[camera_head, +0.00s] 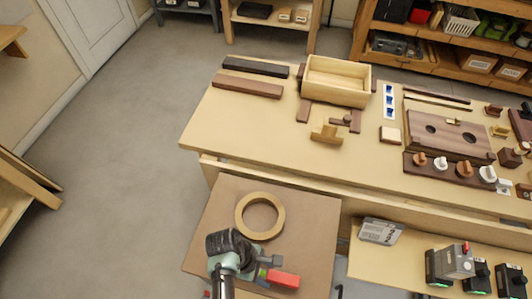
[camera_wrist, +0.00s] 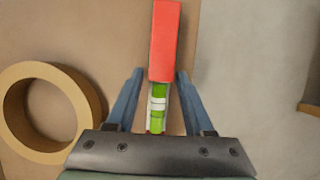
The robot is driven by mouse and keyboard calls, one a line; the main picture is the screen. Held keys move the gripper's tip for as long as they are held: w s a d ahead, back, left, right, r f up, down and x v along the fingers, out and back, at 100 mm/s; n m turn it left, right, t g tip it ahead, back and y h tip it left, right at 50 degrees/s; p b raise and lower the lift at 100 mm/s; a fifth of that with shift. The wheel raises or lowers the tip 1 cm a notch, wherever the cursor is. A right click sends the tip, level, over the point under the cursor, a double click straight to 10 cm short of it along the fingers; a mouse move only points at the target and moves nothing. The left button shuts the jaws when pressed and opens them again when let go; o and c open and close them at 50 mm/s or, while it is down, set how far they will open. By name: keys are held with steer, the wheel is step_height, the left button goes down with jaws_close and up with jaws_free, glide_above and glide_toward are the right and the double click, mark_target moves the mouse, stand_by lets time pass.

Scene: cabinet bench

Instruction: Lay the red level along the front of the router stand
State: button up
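The red level (camera_wrist: 165,40) has a red body and a bright green vial section. It lies on the brown board in the lower part of the head view, where its red end (camera_head: 283,278) shows beside my gripper (camera_head: 268,268). In the wrist view my gripper (camera_wrist: 160,75) has one blue finger on each side of the level, with a narrow gap at the left finger; the right finger is very close. The level's near end is hidden by the gripper body. A wooden board with two round holes (camera_head: 450,137) stands on the bench; I cannot tell whether it is the router stand.
A tan ring (camera_head: 241,224) lies on the brown board (camera_head: 215,200), left of the level in the wrist view. The bench top (camera_head: 240,130) holds an open wooden box (camera_head: 337,82) and several blocks and knobs. Grey and black devices (camera_head: 455,262) stand at lower right.

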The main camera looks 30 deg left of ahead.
steer(key=shift+o, duration=0.6)
steer(key=v, duration=1.2)
steer(key=shift+p, duration=0.4)
steer(key=shift+a+r, duration=0.1)
